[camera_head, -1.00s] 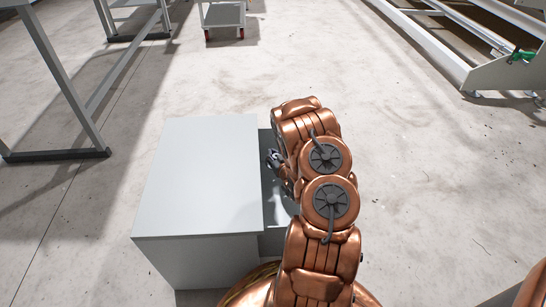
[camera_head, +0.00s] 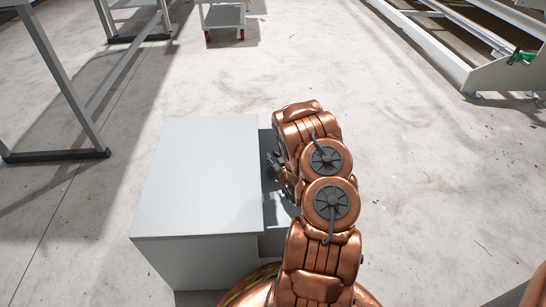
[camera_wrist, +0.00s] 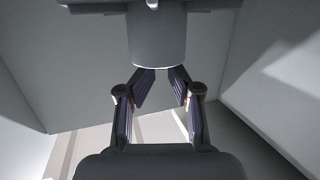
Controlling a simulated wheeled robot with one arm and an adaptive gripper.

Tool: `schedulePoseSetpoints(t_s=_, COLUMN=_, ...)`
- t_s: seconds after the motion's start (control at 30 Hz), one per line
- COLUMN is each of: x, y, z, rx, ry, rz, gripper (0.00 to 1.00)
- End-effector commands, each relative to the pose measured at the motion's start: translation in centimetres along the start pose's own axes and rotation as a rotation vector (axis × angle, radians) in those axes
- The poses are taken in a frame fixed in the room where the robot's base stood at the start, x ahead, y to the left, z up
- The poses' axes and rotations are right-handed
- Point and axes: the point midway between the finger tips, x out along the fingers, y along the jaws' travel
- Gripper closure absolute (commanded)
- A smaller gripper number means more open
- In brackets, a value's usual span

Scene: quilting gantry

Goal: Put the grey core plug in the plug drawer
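The grey core plug (camera_wrist: 158,42) appears in the wrist view as a smooth grey cylinder with a pale lower rim. The fingers of my gripper (camera_wrist: 161,76) bend inward to it, with a narrow gap between them; their ends pass out of sight behind it, so the contact is hidden. In the head view, my gripper (camera_head: 273,162) is small and dark, above the open plug drawer (camera_head: 275,243) on the right side of the grey cabinet. My arm covers much of the drawer, and I cannot make out the plug there.
The grey cabinet (camera_head: 200,180) has a bare flat top, just left of my arm. A metal frame (camera_head: 60,90) stands at the left, a trolley (camera_head: 222,15) at the back, and a long machine rail (camera_head: 430,45) at the upper right. The concrete floor (camera_head: 430,190) to the right is clear.

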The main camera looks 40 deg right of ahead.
Motion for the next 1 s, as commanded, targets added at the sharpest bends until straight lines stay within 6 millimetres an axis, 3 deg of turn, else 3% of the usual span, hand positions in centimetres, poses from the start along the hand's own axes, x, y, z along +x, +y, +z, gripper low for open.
schedulePoseSetpoints(t_s=0.2, x=0.0, y=0.0, z=0.0, rx=0.0, ry=0.0, rz=0.0, gripper=0.48)
schedulePoseSetpoints(t_s=0.57, x=0.0, y=0.0, z=-0.1, rx=0.0, ry=0.0, rz=0.0, gripper=0.48)
schedulePoseSetpoints(t_s=0.8, x=-0.4, y=0.0, z=-1.7, rx=0.0, ry=0.001, rz=0.0, gripper=0.48)
schedulePoseSetpoints(t_s=1.0, x=-3.2, y=0.1, z=-1.4, rx=0.001, ry=-0.002, rz=0.001, gripper=0.48)
